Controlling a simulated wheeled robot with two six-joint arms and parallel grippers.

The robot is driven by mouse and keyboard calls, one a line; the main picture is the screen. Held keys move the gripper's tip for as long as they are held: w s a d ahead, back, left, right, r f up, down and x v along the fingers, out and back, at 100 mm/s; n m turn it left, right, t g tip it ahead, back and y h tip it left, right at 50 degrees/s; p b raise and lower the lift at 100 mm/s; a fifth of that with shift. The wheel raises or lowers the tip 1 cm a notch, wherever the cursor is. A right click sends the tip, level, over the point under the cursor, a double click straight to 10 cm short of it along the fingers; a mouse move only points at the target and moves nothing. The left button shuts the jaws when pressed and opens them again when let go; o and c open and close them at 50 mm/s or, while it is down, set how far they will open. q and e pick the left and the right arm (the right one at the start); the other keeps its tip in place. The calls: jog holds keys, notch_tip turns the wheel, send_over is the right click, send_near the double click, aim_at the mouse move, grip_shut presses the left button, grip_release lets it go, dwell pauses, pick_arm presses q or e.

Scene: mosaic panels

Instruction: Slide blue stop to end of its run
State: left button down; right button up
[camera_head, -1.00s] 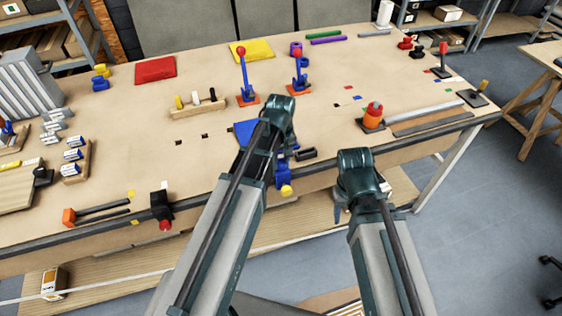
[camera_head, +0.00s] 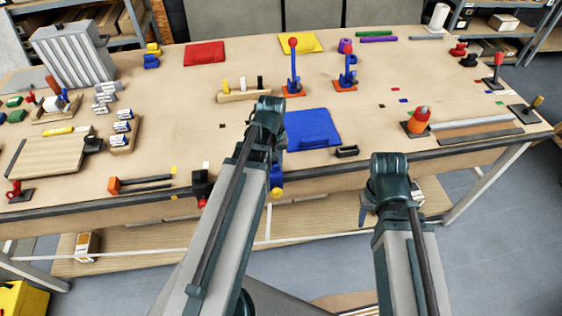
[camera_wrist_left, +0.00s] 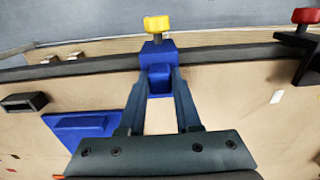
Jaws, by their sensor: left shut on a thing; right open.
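The blue stop (camera_head: 276,181) sits on the front edge of the bench, with a yellow knob (camera_wrist_left: 156,24) on its outer side. My left gripper (camera_wrist_left: 157,84) is shut on its blue body, a finger on each side; in the head view my left arm hides most of this grip. A black stop with a red knob (camera_head: 202,188) sits on the same edge to the left of the blue stop, with a gap between them. It shows at the right in the left wrist view (camera_wrist_left: 301,42). My right gripper (camera_head: 367,212) is open and empty off the front edge.
A blue mat (camera_head: 311,127) and a black hollow block (camera_head: 346,151) lie behind the edge, right of the blue stop. An orange-ended tool (camera_head: 140,185) lies left of the black stop. The edge between the two stops looks clear.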

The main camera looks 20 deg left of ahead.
pick_arm(q)
jog(key=shift+s+a, duration=0.1)
jog(key=shift+a, duration=0.05)
jog(key=c, duration=1)
grip_release()
jog(key=o, duration=0.4)
jog(key=shift+s+a, duration=0.1)
jog(key=shift+a, duration=0.05)
jog(key=shift+r+p, duration=0.9)
notch_tip(320, 180, up, 12)
jog(key=p, duration=1.2)
